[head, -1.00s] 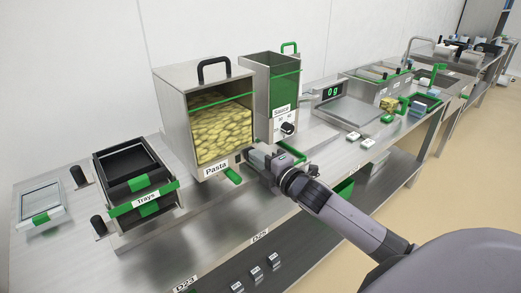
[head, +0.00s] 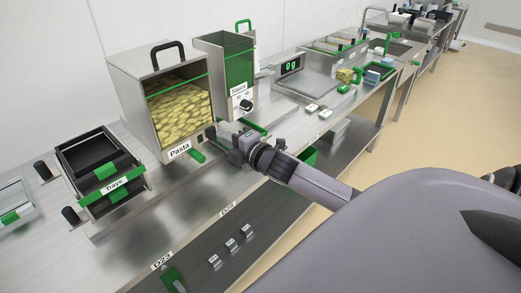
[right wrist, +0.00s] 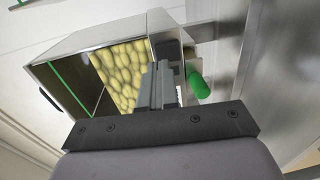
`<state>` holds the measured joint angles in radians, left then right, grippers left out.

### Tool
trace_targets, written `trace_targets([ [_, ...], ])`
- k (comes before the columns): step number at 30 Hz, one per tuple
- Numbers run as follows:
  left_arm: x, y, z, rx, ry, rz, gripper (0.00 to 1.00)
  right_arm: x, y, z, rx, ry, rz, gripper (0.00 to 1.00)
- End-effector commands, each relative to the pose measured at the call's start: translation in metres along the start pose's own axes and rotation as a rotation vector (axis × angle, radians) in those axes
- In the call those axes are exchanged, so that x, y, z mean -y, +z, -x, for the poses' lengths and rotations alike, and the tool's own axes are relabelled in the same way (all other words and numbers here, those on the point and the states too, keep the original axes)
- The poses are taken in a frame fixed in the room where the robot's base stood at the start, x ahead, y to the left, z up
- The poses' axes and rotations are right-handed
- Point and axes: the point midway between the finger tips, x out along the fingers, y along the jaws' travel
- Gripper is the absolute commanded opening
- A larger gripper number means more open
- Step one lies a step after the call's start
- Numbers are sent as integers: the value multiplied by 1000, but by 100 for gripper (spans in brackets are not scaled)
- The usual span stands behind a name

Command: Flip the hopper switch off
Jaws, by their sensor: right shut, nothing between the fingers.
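The pasta hopper (head: 165,110) is a steel box with a clear front, a black top handle and a "Pasta" label. A small dark switch (head: 210,133) sits at its lower right front. In the right wrist view the hopper (right wrist: 85,42) fills the upper left, with a dark block (right wrist: 168,48), probably the switch, just beyond my fingers. A green lever (right wrist: 198,86) is right of the fingers there. My right gripper (head: 227,138) is shut and empty, close to the switch; I cannot tell whether it touches. The switch's position is unclear. My left gripper is not in view.
The sauce hopper (head: 228,75) with a black knob stands right of the pasta hopper. A scale (head: 305,85) is farther right. Black trays (head: 97,165) stand at left. The steel counter (head: 175,195) in front of the pasta hopper is mostly clear.

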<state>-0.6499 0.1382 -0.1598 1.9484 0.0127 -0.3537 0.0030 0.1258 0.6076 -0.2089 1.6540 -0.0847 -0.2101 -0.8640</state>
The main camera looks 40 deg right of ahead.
Motion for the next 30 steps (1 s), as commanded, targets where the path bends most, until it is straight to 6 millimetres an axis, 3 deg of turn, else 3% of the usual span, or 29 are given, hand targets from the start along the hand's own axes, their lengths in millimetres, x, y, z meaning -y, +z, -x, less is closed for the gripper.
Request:
trace_targets([
  [2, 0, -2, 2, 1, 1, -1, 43, -1, 1, 1, -1, -3, 1, 0],
  [18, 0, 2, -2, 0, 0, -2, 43, 2, 0, 77, -3, -8, 0, 0],
  [30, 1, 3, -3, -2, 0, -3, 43, 0, 1, 101, -2, -6, 0, 0],
])
